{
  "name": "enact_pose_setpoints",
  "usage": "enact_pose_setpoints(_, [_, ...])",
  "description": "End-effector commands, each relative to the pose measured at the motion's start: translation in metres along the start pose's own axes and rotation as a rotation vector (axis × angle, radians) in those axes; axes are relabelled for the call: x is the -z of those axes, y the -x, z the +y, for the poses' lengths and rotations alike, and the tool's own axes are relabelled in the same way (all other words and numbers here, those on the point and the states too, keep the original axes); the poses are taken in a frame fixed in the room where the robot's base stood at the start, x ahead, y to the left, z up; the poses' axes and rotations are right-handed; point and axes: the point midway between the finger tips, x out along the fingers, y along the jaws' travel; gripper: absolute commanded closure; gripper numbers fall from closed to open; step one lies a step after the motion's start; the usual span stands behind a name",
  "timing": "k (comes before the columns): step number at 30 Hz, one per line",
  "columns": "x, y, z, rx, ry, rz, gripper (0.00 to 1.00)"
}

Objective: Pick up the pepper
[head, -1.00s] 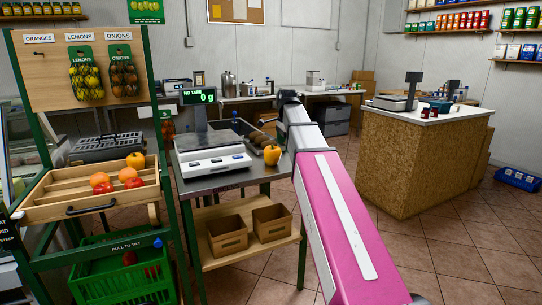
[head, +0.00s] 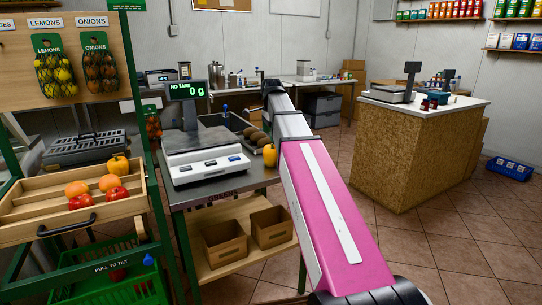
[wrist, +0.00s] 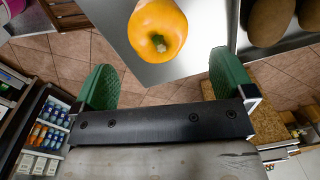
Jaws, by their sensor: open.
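A yellow-orange pepper (head: 270,155) stands on the right front corner of the metal scale table (head: 255,178), just right of the scale. A second yellow pepper (head: 118,163) sits at the back of the wooden tray at left. In the wrist view the near pepper (wrist: 158,30) shows at the top centre, its green stem toward the camera. My gripper (wrist: 163,80) is open and empty, its two green fingers spread below the pepper and apart from it.
The scale (head: 205,155) reads 0 g. A dark tray with brown potato-like items (head: 258,137) lies behind the pepper; similar items (wrist: 268,20) show at upper right in the wrist view. The wooden tray (head: 130,206) holds oranges and red produce. Tiled floor (head: 455,245) is clear at right.

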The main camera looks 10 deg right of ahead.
Motion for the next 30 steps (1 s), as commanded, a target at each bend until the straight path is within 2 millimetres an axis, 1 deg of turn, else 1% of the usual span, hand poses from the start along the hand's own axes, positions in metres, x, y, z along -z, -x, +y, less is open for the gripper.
enact_pose_setpoints(3, [0.0,-0.019,0.001,-0.003,0.0,0.0,0.0])
enact_pose_setpoints(6, [0.0,-0.03,0.001,-0.001,0.0,0.0,0.0])
enact_pose_setpoints(14, [-0.001,-0.045,0.002,-0.001,0.0,0.0,0.0])
enact_pose_setpoints(21, [-0.003,-0.076,0.003,-0.001,0.0,0.0,0.0])
enact_pose_setpoints(24, [-0.003,-0.085,0.003,-0.002,-0.001,-0.001,0.0])
enact_pose_setpoints(30, [-0.003,-0.088,0.003,0.0,-0.001,0.0,0.0])
